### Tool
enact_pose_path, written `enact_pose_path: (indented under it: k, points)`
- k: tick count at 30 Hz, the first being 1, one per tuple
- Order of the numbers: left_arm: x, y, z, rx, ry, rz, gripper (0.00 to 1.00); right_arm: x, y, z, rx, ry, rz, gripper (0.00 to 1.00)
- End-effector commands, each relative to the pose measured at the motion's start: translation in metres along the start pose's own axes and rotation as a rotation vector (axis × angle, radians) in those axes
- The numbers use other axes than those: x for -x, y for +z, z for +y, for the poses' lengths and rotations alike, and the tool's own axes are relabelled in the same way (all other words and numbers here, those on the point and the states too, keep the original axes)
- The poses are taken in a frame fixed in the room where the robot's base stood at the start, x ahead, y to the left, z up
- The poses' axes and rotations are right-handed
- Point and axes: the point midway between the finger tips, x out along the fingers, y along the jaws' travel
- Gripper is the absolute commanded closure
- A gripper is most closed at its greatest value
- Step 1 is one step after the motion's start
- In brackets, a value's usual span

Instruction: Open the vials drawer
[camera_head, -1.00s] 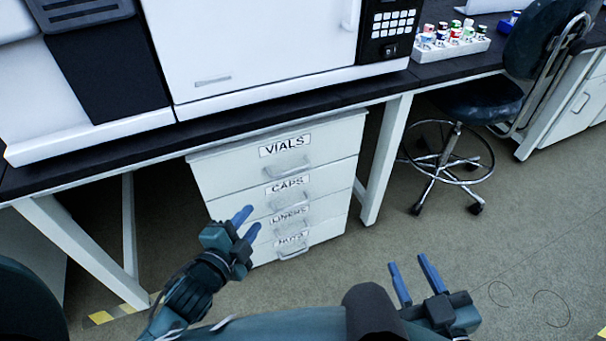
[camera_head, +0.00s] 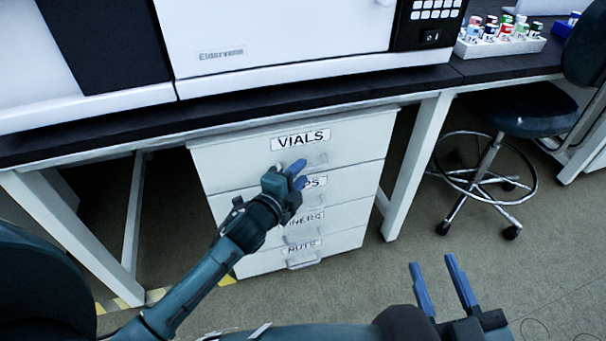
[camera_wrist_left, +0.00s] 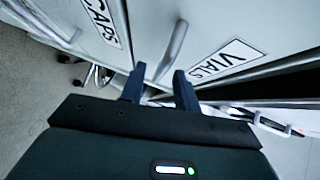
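The vials drawer (camera_head: 240,157) is the top drawer of a white cabinet under the bench, and it is closed. Its label reads VIALS, also seen in the left wrist view (camera_wrist_left: 226,60). Its bar handle (camera_wrist_left: 173,50) shows in the left wrist view just beyond my left gripper's fingertips, roughly in line with the gap between them. My left gripper (camera_head: 296,175) is in front of the cabinet just below the VIALS label; in the left wrist view (camera_wrist_left: 160,82) its blue fingers are apart and empty. My right gripper (camera_head: 436,274) is open and empty over the floor at the lower right.
Lower drawers (camera_head: 348,183) with their own handles sit below, partly hidden by my left arm. The black bench top (camera_head: 130,133) overhangs above. A stool (camera_head: 520,108) stands at right, and a rack of vials (camera_head: 500,46) is on the bench.

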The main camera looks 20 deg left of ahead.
Motion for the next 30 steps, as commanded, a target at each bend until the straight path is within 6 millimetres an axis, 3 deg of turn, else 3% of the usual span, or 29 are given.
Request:
enact_pose_path:
  k: [6,16,27,30]
  points:
    - [-0.02,0.0,0.001,0.001,0.0,0.0,0.68,-0.001,0.001,0.0,-0.018,0.0,0.011,0.64]
    - [-0.022,0.0,0.0,0.001,0.001,0.0,0.69,-0.002,0.0,0.0,-0.02,-0.001,0.011,0.64]
    - [-0.022,0.0,0.0,0.001,0.0,0.0,0.99,-0.002,0.0,0.0,-0.02,-0.001,0.011,0.64]
    - [-0.022,0.0,0.0,0.001,0.0,0.0,1.0,-0.002,0.0,0.0,-0.02,-0.001,0.011,0.64]
